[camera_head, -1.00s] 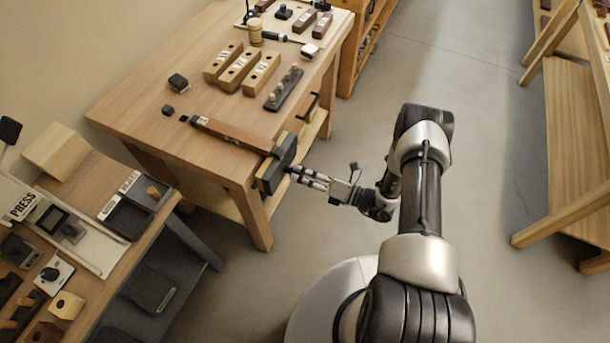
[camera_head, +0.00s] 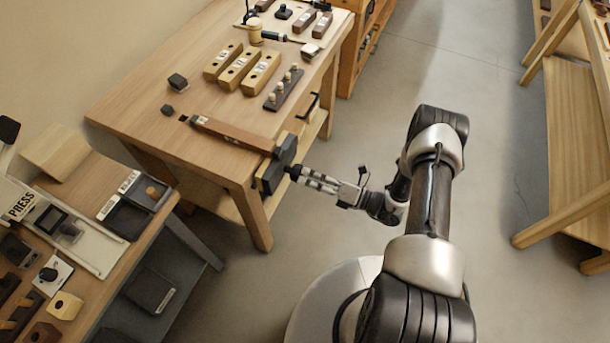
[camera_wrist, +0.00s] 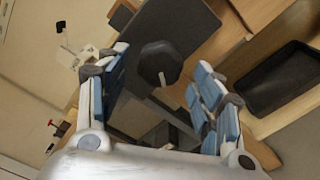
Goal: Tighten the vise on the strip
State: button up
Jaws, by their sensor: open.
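The vise (camera_head: 270,177) is on the near right side of the wooden bench, with a dark, upright front jaw. A long brown wooden strip (camera_head: 235,134) lies on the bench top, its right end at the vise; whether the jaws touch it I cannot tell. My gripper (camera_head: 297,174) is just right of the front jaw, pointing at it. In the wrist view my gripper (camera_wrist: 158,88) is open, its blue-padded fingers on either side of a dark rounded knob (camera_wrist: 160,63) in front of the dark jaw plate (camera_wrist: 172,20). The fingers appear apart from the knob.
Yellow wooden blocks (camera_head: 240,70) and a peg rack (camera_head: 283,90) stand farther back on the bench (camera_head: 150,105). A black drawer handle (camera_head: 314,107) sticks out from its side. A second table with a press (camera_head: 45,213) is at left. Open floor (camera_head: 450,60) lies to the right.

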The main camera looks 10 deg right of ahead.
jog(key=v, duration=0.4)
jog(key=shift+s+d, duration=0.1)
jog(key=shift+d, duration=0.1)
dwell(0.6)
jog(key=s+a+r+n+g+h, duration=0.1)
jog(key=s+a+r+n+g, duration=0.1)
jog(key=r+n+g, duration=0.35)
jog(key=s+a+r+n+g+h, duration=0.1)
jog(key=s+a+r+n+g, duration=0.15)
jog(key=r+n, duration=0.6)
jog(key=s+a+r+n+g+h, duration=0.1)
jog(key=a+r+n+g, duration=0.3)
jog(key=r, duration=0.5)
jog(key=s+d+r+n+t+h, duration=0.3)
jog(key=s+r+n+h, duration=0.2)
jog(key=s+r+n, duration=0.2)
jog(key=s+d+r+n+t+h, duration=0.3)
jog(key=s+r+n+h, duration=0.3)
jog(key=n, duration=0.6)
jog(key=shift+s+d+r+h, duration=0.3)
jog(key=shift+s+d+r, duration=0.2)
jog(key=shift+s+r, duration=0.35)
